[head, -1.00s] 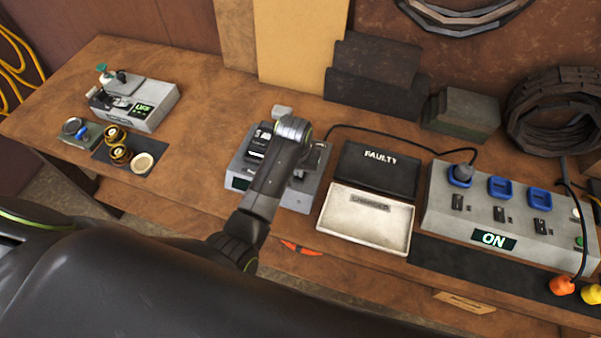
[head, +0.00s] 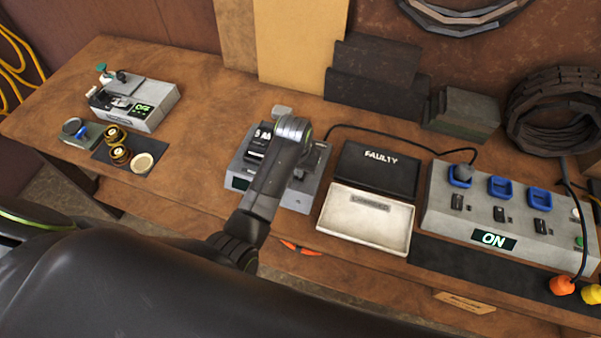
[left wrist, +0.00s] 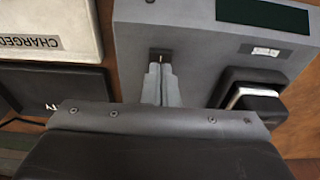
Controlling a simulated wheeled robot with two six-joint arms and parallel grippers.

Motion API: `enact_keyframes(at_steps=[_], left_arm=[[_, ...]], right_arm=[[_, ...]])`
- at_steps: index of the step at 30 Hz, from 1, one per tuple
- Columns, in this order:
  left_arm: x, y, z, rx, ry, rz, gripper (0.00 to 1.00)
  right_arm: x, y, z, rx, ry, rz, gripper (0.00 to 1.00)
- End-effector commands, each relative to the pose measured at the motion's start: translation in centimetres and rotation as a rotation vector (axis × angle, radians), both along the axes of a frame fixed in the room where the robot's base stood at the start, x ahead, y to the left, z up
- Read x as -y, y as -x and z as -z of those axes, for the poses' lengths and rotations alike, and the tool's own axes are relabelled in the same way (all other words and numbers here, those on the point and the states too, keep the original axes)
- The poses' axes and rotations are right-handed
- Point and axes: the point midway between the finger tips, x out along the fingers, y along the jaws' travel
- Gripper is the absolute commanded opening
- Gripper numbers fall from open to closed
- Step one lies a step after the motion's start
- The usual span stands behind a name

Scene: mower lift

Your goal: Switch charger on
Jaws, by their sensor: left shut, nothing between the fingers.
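The charger (head: 302,197) is a grey box on the bench, left of the trays, with a black battery (head: 257,142) on it. My left arm covers part of it in the head view. Its display (left wrist: 262,14) is dark in the left wrist view. My left gripper (left wrist: 161,72) is shut and empty, its fingertips over the charger's top at a small dark switch slot (left wrist: 160,54). I cannot tell whether they touch the switch. The battery (left wrist: 252,100) shows beside the fingers. My right gripper is not in view.
A black FAULTY tray (head: 380,172) and a white CHARGED tray (head: 340,232) lie right of the charger. Further right is a grey socket strip (head: 455,218) reading ON. A tester (head: 150,112) reading OFF stands at the far left. Bench between it and the charger is clear.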

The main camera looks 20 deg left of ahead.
Motion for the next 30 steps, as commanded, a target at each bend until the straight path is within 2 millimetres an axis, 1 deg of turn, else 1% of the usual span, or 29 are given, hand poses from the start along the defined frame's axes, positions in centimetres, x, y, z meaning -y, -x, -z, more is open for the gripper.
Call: enact_keyframes(at_steps=[30], left_arm=[[0.0,0.0,1.6,0.000,0.000,0.000,0.00]], right_arm=[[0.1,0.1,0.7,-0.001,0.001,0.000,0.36]])
